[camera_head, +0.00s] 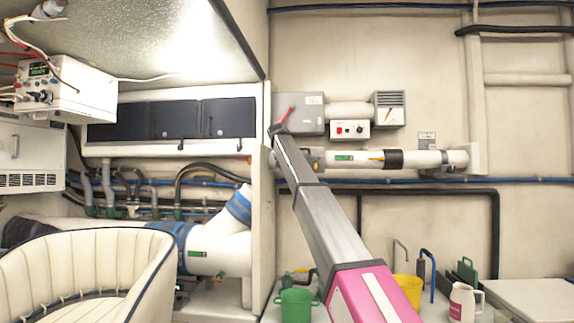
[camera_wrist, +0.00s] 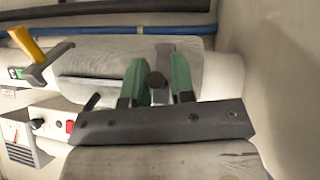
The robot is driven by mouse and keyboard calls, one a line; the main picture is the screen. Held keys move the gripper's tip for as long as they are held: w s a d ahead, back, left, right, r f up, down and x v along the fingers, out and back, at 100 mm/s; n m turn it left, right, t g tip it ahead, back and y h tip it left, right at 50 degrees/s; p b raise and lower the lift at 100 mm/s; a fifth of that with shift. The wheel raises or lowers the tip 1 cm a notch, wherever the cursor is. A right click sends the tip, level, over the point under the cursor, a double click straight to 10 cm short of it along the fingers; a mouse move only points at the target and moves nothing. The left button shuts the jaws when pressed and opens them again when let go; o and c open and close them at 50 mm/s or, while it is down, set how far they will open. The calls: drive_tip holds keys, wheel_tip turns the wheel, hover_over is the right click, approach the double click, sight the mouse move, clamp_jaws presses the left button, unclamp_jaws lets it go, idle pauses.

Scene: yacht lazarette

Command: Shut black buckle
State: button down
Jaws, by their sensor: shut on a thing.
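In the wrist view my gripper (camera_wrist: 158,82) has two green fingers at a grey pipe. A small dark rounded piece, by its look part of the black buckle (camera_wrist: 158,86), sits between the fingers, and my gripper is shut on it. A greyish strap behind it crosses the pipe. The rest of the buckle is hidden by the fingers and the dark gripper bar. In the head view my arm reaches up and back to the left end of the pale wall pipe (camera_head: 435,158). The arm hides most of the gripper and buckle there.
A yellow-handled lever (camera_wrist: 25,45) stands out from the pipe, left in the wrist view. A control box with a red button (camera_head: 350,129) hangs just above the pipe. A cabinet side stands close left. A green mug (camera_head: 296,305) and a white jug (camera_head: 462,302) stand low in front.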

drive_tip(key=shift+w+d+r+g, duration=0.1)
drive_tip(key=shift+w+r+g, duration=0.15)
drive_tip(key=shift+g, duration=0.4)
drive_tip(key=shift+w+r+g, duration=0.15)
drive_tip(key=shift+w+g, duration=0.1)
drive_tip(key=shift+g, duration=0.4)
drive_tip(key=c, duration=1.1)
unclamp_jaws()
drive_tip(key=shift+d, duration=0.1)
drive_tip(key=shift+s+a+r, duration=0.25)
drive_tip(key=shift+s+r, duration=0.15)
drive_tip(key=shift+r, duration=0.1)
drive_tip(key=v, duration=0.9)
drive_tip(key=shift+d+r, duration=0.15)
drive_tip(key=shift+r, duration=0.1)
